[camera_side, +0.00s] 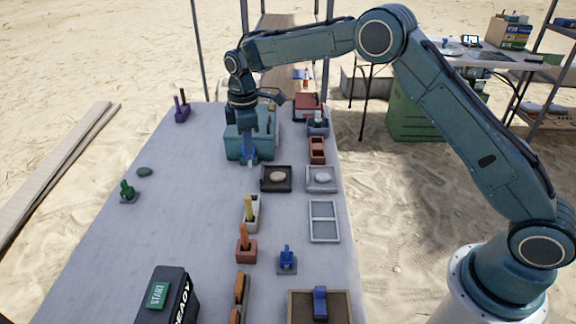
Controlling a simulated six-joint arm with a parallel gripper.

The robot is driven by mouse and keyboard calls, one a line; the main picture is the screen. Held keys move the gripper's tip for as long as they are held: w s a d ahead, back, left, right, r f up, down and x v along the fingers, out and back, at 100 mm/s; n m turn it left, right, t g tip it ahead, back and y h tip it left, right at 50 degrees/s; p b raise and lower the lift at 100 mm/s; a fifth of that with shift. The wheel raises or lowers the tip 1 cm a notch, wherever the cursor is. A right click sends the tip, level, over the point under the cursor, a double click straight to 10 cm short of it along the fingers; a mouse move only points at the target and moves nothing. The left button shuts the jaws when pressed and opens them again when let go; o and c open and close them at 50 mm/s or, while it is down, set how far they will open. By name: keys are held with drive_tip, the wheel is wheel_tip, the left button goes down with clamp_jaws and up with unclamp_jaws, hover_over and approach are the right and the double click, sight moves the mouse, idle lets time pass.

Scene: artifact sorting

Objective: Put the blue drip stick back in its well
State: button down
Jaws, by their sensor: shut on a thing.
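My gripper (248,152) points down at the far middle of the grey table, in front of a teal box. It is shut on a small blue piece (250,157), apparently the blue drip stick; its shape is mostly hidden by the jaws. Whether its lower end touches the table is too small to tell. A blue-grey well (318,130) with a pale piece in it stands at the far right edge. Another blue piece (286,252) stands upright in a grey-blue holder (287,267) nearer the front. Which well belongs to the held stick is unclear.
The teal box (234,147) is close behind my gripper. Trays with pale stones (276,177) (321,178) lie to its right. Yellow (249,207) and orange (243,235) sticks stand in holders nearer the front. The table's left middle is mostly clear.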

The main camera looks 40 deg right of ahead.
drive_tip(key=shift+f, duration=7.15)
drive_tip(key=shift+f, duration=0.15)
drive_tip(key=c, duration=1.4)
unclamp_jaws()
drive_tip(key=shift+o, duration=0.2)
wheel_tip(320, 180, up, 11)
drive_tip(key=shift+r, duration=0.65)
drive_tip(key=shift+r, duration=0.1)
